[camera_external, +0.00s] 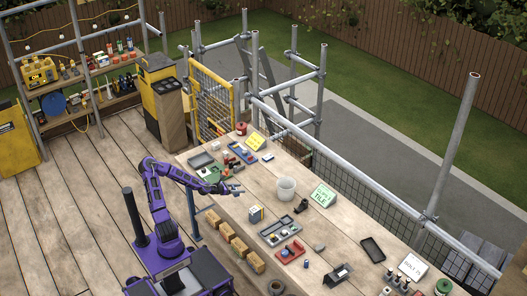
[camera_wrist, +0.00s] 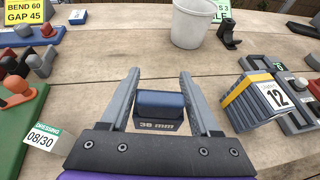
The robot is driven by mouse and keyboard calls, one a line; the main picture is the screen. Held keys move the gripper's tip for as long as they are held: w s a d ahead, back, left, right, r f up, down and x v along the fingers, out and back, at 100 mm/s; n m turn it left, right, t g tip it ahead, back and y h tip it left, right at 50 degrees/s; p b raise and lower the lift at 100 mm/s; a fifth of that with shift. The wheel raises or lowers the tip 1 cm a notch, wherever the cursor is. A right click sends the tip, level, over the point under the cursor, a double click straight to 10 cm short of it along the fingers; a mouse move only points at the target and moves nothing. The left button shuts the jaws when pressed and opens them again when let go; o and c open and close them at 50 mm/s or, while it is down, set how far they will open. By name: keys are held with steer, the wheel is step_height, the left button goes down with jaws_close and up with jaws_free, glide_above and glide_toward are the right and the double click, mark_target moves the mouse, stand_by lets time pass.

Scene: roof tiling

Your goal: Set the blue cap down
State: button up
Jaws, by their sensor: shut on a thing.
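The blue cap (camera_wrist: 160,103), a small dark blue block with a "36 mm" label on its near face, sits between the two grey fingers of my gripper (camera_wrist: 160,80) in the wrist view. My gripper is shut on it. In the outside view my gripper (camera_external: 236,190) is over the left part of the wooden table (camera_external: 338,218), near its front edge. The cap is too small to make out there. I cannot tell how much gap there is between the cap's underside and the table.
A yellow-and-grey box marked 12 (camera_wrist: 258,100) stands close on the right. A green tray (camera_wrist: 22,125) with a "DRESSING 08/30" tag lies left. A white bucket (camera_wrist: 192,22) stands farther back. Bare wood lies between them, ahead of my gripper.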

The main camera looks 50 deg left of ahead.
steer(key=w+d+r+m+g+h, duration=0.1)
steer(key=w+d+m+h, duration=0.1)
steer(key=w+d, duration=0.5)
steer(key=w+d+r+m+g+h, duration=0.1)
steer(key=w+d+m+h, duration=0.15)
steer(key=d, duration=0.75)
steer(key=w+d+r+m+g+h, duration=0.1)
steer(key=w+d+m+h, duration=0.1)
steer(key=w+d, duration=0.55)
steer(key=s+d+f+m+g+h+b, duration=0.15)
steer(key=d+m+g+h, duration=0.3)
steer(key=d, duration=2.05)
steer(key=shift+g+y, duration=0.4)
steer(key=shift+g, duration=0.05)
steer(key=f, duration=0.4)
steer(key=shift+s+a+f, duration=0.25)
steer(key=shift+s+f, duration=0.15)
steer(key=shift+f+b, duration=0.45)
steer(key=shift+f, duration=1.7)
